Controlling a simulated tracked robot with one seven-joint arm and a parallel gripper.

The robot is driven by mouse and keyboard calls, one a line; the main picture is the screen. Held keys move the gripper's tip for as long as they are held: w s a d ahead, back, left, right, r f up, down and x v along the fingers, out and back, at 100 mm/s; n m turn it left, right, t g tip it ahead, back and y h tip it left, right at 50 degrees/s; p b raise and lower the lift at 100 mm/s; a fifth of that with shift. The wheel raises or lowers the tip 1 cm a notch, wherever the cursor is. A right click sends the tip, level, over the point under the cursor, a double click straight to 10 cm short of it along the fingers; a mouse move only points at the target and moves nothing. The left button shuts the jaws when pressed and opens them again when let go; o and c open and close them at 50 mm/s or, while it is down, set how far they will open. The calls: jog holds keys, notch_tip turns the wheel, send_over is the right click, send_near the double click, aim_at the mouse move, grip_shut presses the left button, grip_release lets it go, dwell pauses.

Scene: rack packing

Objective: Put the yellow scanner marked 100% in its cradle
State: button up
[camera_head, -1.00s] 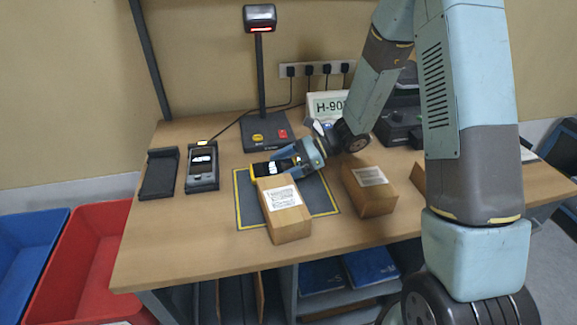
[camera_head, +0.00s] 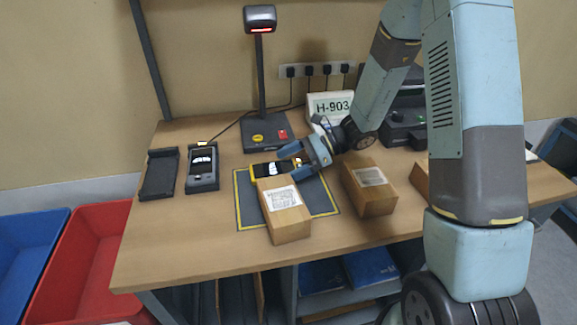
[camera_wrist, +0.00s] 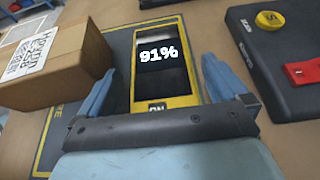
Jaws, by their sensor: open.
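A yellow-framed scanner (camera_head: 269,169) lies on the grey mat behind a carton. In the wrist view the scanner (camera_wrist: 163,70) lies face up and its screen reads 91%. My gripper (camera_wrist: 160,80) is open, with one blue finger on each side of this scanner. In the head view my gripper (camera_head: 294,162) is at the scanner's right end. A dark cradle (camera_head: 160,175) at the left of the table looks empty. Beside it a second cradle (camera_head: 203,185) holds a device (camera_head: 202,161) with a lit screen, too small to read. I see no scanner that reads 100%.
A carton (camera_head: 284,219) stands on the front of the mat (camera_head: 246,207), close to the scanner. Another carton (camera_head: 369,192) stands to the right. A lamp-like stand (camera_head: 260,136) rises behind the mat. Red (camera_head: 85,250) and blue bins are at the left.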

jog(key=v, duration=1)
jog(key=shift+a, duration=0.1)
jog(key=s+d+r+n+t+h, duration=0.4)
jog(key=s+d+r+n+h, duration=0.2)
jog(key=s+r, duration=0.5)
jog(key=s+d+r+n+t+h, duration=0.5)
jog(key=s+d+r+n+h, duration=0.2)
jog(key=s+d+r+n, duration=0.2)
notch_tip(320, 180, up, 2)
jog(key=shift+s+d+r, duration=0.2)
jog(key=shift+s+d, duration=0.75)
jog(key=shift+d, duration=0.05)
